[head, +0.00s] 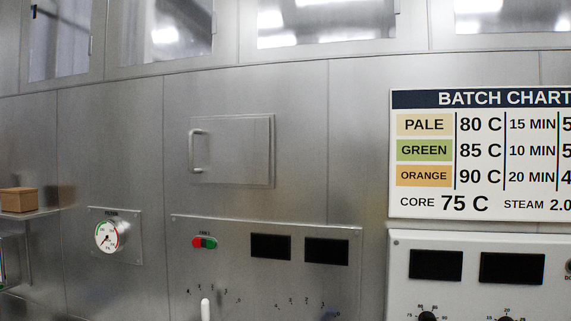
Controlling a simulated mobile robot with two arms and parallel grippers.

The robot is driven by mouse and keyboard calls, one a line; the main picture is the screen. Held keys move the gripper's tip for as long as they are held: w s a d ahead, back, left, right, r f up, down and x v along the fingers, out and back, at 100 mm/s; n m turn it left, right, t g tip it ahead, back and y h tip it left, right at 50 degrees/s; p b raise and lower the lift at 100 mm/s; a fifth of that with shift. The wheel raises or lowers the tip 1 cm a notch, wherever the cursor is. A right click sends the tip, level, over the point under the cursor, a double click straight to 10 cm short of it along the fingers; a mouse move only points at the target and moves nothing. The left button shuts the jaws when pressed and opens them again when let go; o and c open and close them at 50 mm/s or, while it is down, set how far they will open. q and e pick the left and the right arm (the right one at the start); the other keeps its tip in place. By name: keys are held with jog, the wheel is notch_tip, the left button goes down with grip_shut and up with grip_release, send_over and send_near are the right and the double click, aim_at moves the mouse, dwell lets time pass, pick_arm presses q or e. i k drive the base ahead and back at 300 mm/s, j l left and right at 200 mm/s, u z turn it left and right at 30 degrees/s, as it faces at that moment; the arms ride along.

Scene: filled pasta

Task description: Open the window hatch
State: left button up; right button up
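A square metal hatch (236,151) is set in the steel wall, left of the picture's middle in the head view. It looks closed, its panel lying flush within its frame. A pale vertical bar handle (196,151) is on its left side. Its right edge shows what may be a hinge line, too small to be sure. No gripper of mine shows in the head view, and nothing touches the hatch or its handle.
Below the hatch is a control panel (215,274) with a red and green switch, dark displays and a white lever (206,309). A gauge (107,237) and a shelf with a brown box (18,200) are left. A batch chart (480,207) hangs right, above another panel (470,245).

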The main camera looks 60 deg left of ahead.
aim_at(228, 151)
jog(key=u, duration=2.35)
